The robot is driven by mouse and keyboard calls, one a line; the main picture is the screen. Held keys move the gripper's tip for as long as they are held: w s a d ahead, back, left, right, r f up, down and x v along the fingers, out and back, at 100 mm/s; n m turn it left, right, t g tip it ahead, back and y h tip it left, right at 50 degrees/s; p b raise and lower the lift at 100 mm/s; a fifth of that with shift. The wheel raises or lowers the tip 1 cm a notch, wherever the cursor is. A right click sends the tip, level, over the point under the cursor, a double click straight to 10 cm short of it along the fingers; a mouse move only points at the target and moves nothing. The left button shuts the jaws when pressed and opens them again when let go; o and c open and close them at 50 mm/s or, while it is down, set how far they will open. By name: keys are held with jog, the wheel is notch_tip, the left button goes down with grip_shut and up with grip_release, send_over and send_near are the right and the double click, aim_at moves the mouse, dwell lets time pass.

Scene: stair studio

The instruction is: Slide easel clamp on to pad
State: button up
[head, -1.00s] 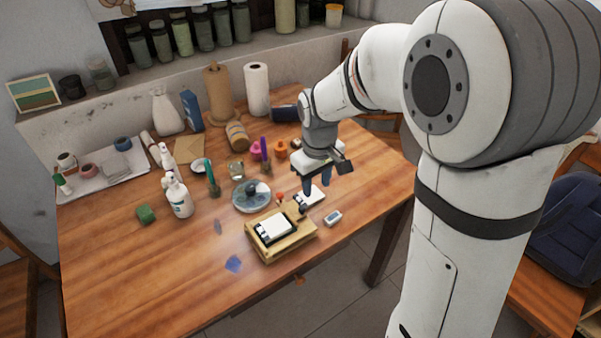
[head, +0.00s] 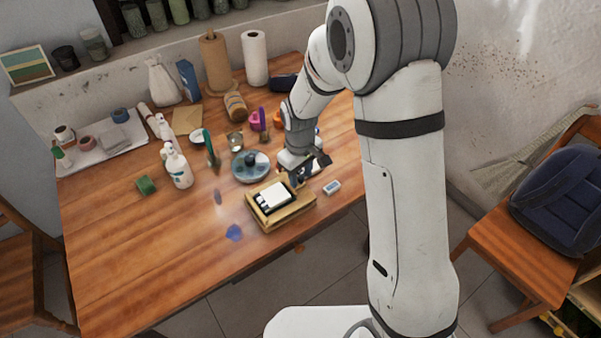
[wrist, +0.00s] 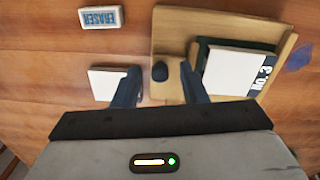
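The wooden easel (head: 283,216) lies near the table's front edge, with the pad (head: 274,196), white with a dark border, on it. In the wrist view the pad (wrist: 236,72) lies on the easel's right part, beside a raised wooden strip. A dark knob (wrist: 160,72), apparently the clamp's, stands left of that strip, apart from the pad. My gripper (wrist: 159,82) is open, with one finger on each side of the knob; contact is unclear. In the head view my gripper (head: 302,178) is low at the easel's right end, and the arm hides the knob.
A boxed eraser (head: 332,187) lies right of the easel. A white block or card (wrist: 107,84) lies just left of my fingers. A round grey dish (head: 250,167) stands behind the easel. The table's front left is mostly clear, with a blue patch (head: 234,232).

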grip_shut()
dwell(0.4)
